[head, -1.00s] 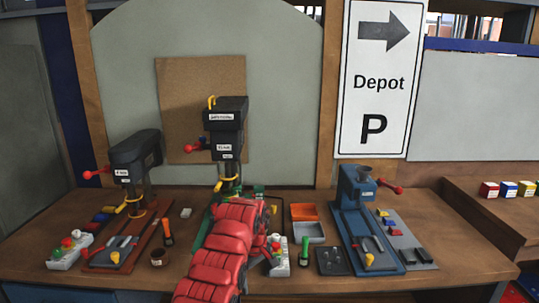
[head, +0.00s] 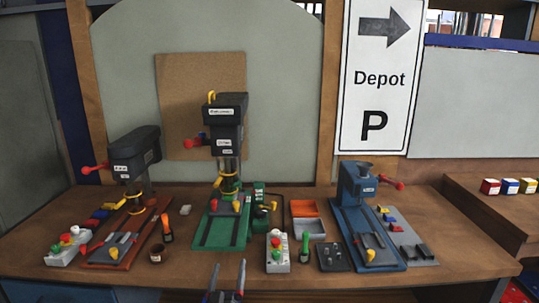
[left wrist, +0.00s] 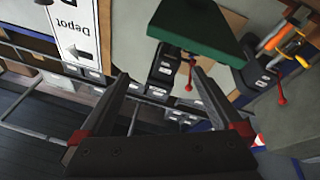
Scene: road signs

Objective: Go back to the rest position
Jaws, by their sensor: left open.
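My left gripper (head: 228,268) is low in the head view, at the front edge of the workbench (head: 100,264). My right gripper is in neither view.
A black drill press (head: 226,120) on a green base (head: 219,233) stands mid-bench. Another drill press (head: 135,150) is on the left, a blue machine (head: 357,187) on the right. A grey control box (head: 278,252) is near the front. The Depot sign (head: 377,80) is behind.

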